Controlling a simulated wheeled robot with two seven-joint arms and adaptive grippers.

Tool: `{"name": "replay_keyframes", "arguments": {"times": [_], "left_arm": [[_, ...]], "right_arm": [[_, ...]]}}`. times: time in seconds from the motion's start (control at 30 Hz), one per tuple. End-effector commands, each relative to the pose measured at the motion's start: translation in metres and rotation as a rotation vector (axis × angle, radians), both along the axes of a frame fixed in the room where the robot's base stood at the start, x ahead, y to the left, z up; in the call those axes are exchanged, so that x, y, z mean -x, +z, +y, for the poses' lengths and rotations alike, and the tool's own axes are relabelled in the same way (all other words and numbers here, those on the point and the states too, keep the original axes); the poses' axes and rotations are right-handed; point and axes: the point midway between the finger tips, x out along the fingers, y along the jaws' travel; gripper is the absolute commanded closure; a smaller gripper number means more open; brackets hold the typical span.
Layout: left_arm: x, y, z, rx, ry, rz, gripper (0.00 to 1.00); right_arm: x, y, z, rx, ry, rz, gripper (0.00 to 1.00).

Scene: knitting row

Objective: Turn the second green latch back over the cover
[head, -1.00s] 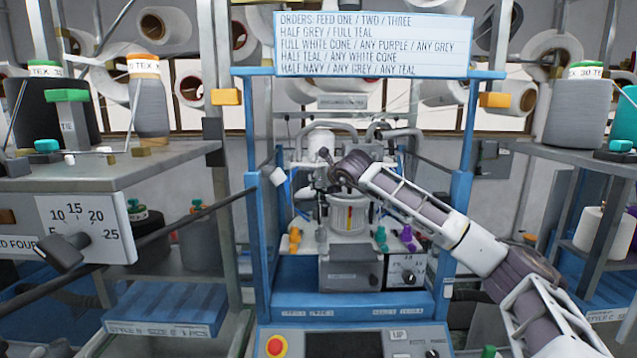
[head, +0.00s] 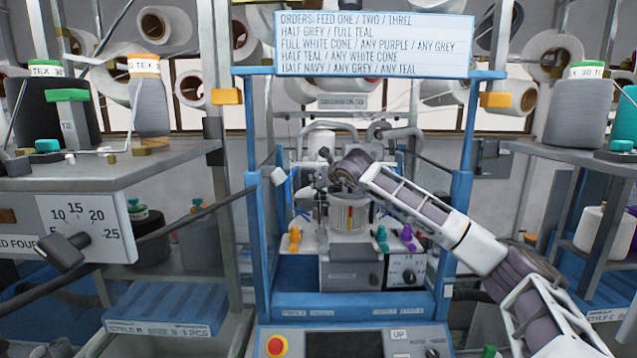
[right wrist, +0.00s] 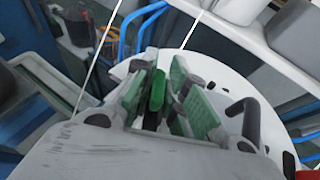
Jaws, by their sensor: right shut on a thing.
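My right gripper (head: 327,182) reaches in from the right to the top of the knitting machine, above its white ribbed cylinder (head: 350,214). In the right wrist view, the right gripper (right wrist: 160,100) has its green-padded fingers on either side of a narrow green latch (right wrist: 157,90). It is shut on the latch. The latch stands up edge-on between the pads, and its lower part is hidden by the gripper. Behind it lies a white round surface (right wrist: 228,75), which looks like the cover. In the head view the latch is too small and hidden to make out. My left gripper is not in view.
Blue posts (head: 459,225) frame the machine on both sides. Orange, teal and purple pieces (head: 405,236) stand at the machine's front. Thin yarn lines and blue tubes (right wrist: 125,40) run close to the gripper. A shelf with yarn cones (head: 150,100) is at left.

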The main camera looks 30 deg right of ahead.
Motion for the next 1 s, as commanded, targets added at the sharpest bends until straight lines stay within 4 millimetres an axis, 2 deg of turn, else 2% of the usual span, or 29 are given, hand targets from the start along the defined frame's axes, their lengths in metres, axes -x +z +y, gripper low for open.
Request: {"name": "replay_keyframes", "arguments": {"times": [0.37, 0.4, 0.6, 1.0], "left_arm": [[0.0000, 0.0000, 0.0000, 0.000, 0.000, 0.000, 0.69], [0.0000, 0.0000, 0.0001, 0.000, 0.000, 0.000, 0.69], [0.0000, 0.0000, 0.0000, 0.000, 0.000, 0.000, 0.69], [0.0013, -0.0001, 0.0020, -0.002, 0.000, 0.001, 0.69]], "right_arm": [[0.0002, 0.0007, -0.0014, 0.000, -0.002, -0.001, 1.00], [0.0002, 0.0007, -0.0014, 0.000, -0.002, -0.001, 0.83], [0.0001, 0.0005, -0.0010, 0.001, -0.002, -0.001, 0.58], [0.0010, 0.0006, -0.0003, 0.000, -0.001, 0.000, 0.57]]}}
